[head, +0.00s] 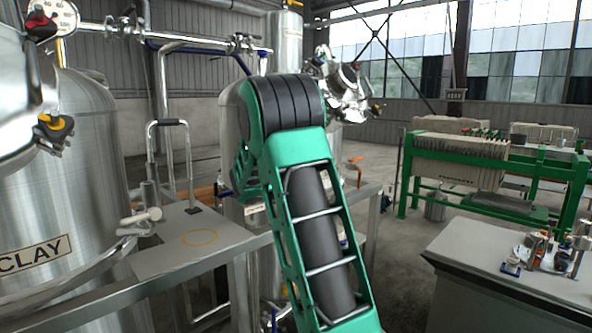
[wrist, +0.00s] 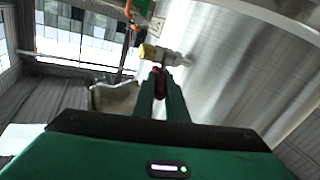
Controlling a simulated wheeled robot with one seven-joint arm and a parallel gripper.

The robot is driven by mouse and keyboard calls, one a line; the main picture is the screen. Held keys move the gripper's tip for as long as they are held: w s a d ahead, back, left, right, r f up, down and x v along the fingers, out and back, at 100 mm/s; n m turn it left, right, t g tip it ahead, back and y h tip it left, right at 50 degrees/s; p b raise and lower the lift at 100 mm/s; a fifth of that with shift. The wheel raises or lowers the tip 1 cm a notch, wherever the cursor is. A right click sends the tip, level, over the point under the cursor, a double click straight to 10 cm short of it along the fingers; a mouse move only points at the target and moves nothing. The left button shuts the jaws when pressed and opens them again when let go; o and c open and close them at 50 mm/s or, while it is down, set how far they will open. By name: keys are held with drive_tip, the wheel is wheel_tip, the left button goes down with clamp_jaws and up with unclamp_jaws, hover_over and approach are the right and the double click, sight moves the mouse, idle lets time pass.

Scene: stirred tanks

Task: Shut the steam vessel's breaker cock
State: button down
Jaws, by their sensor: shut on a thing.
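In the wrist view my gripper (wrist: 161,92) is shut on a red handle (wrist: 159,83), which shows between the two green fingers. I take this handle to be the breaker cock's lever; its angle is hard to read. In the head view my green arm hides my gripper and the cock. A steel vessel (head: 232,125) stands partly behind the arm; its label is too small to read.
A big vessel labelled CLAY (head: 60,190) stands at the left, with a grey bench (head: 185,255) beside it. A green filter press (head: 460,150) and a table with small items (head: 500,265) stand at the right.

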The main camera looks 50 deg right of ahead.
drive_tip(key=shift+w+a, duration=0.15)
drive_tip(key=shift+w, duration=0.1)
drive_tip(key=c, duration=1.8)
unclamp_jaws()
drive_tip(key=shift+f, duration=0.1)
drive_tip(key=shift+o, duration=0.2)
drive_tip(key=shift+s, duration=0.15)
